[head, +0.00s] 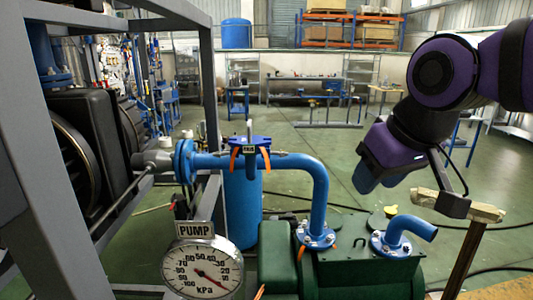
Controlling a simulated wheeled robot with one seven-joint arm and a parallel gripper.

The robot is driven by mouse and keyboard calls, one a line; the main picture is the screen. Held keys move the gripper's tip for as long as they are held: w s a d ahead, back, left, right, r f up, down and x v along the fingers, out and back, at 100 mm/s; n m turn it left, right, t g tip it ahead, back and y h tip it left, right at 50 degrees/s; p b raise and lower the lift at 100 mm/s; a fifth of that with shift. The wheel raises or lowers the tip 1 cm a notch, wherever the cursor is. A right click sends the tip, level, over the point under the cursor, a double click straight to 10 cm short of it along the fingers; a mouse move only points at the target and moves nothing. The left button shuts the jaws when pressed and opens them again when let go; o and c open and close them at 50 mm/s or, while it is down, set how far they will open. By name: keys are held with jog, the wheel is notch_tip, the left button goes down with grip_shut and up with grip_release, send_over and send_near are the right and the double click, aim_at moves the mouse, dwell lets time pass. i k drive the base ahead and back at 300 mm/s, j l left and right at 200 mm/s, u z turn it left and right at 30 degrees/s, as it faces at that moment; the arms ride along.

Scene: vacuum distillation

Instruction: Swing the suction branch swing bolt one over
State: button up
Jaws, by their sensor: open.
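The blue suction pipe (317,190) runs from a flange (184,162) at the left, bends down and ends at a flange (316,238) on the green pump (340,272). A blue collar (250,142) with a small tag and an upright grey stem sits on its level run. Orange pieces (236,158) hang at both sides of the collar, and another orange piece is by the pump flange. Which one is swing bolt one I cannot tell. My gripper (440,202) is open at the right, well apart from the pipe. Its jaws are partly unclear against a pale bar.
The pale bar (487,213) tops a brown post beside my gripper. A short blue elbow (408,227) stands on the pump's right. A PUMP gauge (203,270) is at front left, beside a grey frame (212,90). Open green floor (330,155) lies behind.

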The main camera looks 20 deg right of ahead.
aim_at(278, 153)
jog(key=k+l+u, duration=0.1)
jog(key=l, duration=0.35)
jog(key=k+l+u, duration=0.15)
jog(key=k+l, duration=0.2)
jog(key=k+l+u, duration=0.1)
jog(key=k+l, duration=0.15)
jog(key=l, duration=0.15)
